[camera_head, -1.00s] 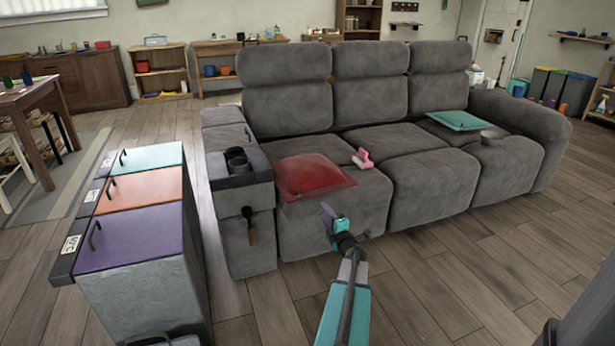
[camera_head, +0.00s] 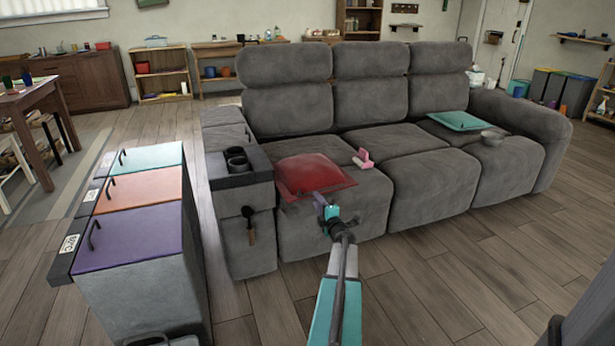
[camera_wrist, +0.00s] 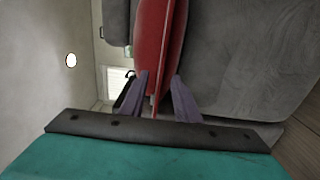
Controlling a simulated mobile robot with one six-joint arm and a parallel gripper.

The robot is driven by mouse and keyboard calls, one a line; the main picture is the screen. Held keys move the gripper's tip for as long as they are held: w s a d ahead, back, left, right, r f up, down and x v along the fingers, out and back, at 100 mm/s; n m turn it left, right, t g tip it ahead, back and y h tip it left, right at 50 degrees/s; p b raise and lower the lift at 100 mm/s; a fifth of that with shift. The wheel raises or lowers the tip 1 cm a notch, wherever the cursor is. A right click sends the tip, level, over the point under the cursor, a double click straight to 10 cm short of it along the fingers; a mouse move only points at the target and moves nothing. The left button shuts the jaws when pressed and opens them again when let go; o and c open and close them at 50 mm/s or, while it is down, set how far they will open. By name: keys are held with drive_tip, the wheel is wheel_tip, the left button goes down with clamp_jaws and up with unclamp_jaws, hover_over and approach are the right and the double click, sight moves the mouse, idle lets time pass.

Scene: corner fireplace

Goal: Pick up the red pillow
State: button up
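The red pillow (camera_head: 312,174) lies on the left seat of the grey sofa (camera_head: 430,172), with its near edge towards me. In the wrist view the pillow (camera_wrist: 152,45) shows edge-on. My gripper (camera_head: 328,208) is at the pillow's near right edge. In the wrist view its two purple fingers (camera_wrist: 159,100) stand apart, one on each side of the pillow's thin edge. Gaps seem to show between the fingers and the pillow. Whether either finger touches it is hard to tell.
A pink object (camera_head: 363,158) sits on the seat just right of the pillow. A teal pillow (camera_head: 459,121) and a grey bowl (camera_head: 492,137) are on the sofa's right side. Cup holders (camera_head: 237,162) are in the left armrest. Bins with coloured lids (camera_head: 132,234) stand at left.

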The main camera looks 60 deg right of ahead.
drive_tip(key=shift+d, duration=0.1)
drive_tip(key=shift+b+x, duration=0.7)
drive_tip(key=shift+x, duration=1.85)
drive_tip(key=shift+f, duration=0.1)
clamp_jaws()
